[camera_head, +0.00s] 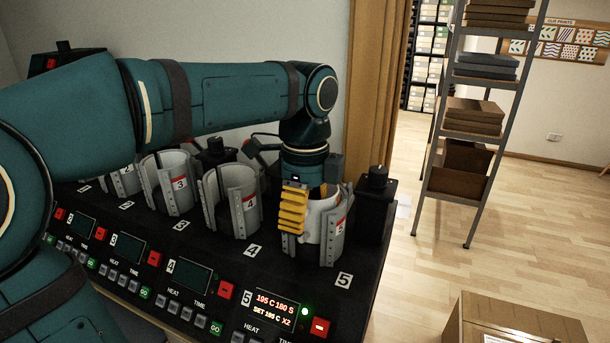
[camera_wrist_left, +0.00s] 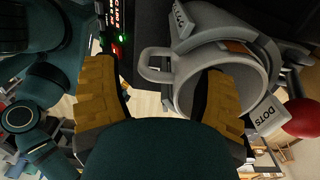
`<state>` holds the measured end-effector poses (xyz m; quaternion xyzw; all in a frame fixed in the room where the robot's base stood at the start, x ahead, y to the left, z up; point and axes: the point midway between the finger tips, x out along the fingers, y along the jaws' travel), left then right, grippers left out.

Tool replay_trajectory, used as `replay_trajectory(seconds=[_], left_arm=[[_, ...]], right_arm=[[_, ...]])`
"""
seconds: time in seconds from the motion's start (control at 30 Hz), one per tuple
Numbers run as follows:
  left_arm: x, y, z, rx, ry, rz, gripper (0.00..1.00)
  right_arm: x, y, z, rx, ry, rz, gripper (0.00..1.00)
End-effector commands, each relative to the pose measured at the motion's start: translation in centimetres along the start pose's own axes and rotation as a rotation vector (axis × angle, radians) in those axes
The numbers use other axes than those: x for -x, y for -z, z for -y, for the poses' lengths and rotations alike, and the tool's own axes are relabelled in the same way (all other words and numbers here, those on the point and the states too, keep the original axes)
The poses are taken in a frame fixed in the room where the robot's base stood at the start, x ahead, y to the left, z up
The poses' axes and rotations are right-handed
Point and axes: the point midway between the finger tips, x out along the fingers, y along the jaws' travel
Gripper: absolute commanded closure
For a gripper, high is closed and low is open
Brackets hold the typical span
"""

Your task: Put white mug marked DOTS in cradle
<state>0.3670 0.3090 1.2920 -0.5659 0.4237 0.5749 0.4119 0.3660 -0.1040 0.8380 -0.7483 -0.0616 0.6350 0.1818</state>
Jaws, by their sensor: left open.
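The white mug (camera_head: 317,213) is upright inside the grey cradle of station 5 (camera_head: 332,238), partly hidden by my gripper. My right gripper is not in view.
Several other grey cradles (camera_head: 232,200) stand in a row to the left. Station 5's display (camera_head: 273,309) is lit, with a green light; the neighbouring displays are dark. A black post (camera_head: 376,205) stands right of the cradle. A cardboard box (camera_head: 515,325) is at the lower right.

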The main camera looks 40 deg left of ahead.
Motion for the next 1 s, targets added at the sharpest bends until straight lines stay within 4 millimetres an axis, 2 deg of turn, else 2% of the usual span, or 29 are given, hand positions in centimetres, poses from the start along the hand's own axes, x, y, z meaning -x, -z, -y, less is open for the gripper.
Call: replay_trajectory(seconds=[0.2, 0.43, 0.63, 1.0], left_arm=[[4.8, 0.0, 0.1, 0.0, 0.006, -0.002, 0.29], [8.2, 0.1, 0.1, -0.001, 0.003, -0.001, 0.29], [9.4, 0.0, 0.0, 0.0, 0.001, -0.001, 0.29], [9.4, 0.0, 0.0, 0.0, 0.001, 0.0, 0.29]], right_arm=[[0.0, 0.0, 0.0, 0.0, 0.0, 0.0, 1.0], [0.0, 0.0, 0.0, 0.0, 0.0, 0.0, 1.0], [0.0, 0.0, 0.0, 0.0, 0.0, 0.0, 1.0], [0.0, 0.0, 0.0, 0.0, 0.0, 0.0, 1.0]])
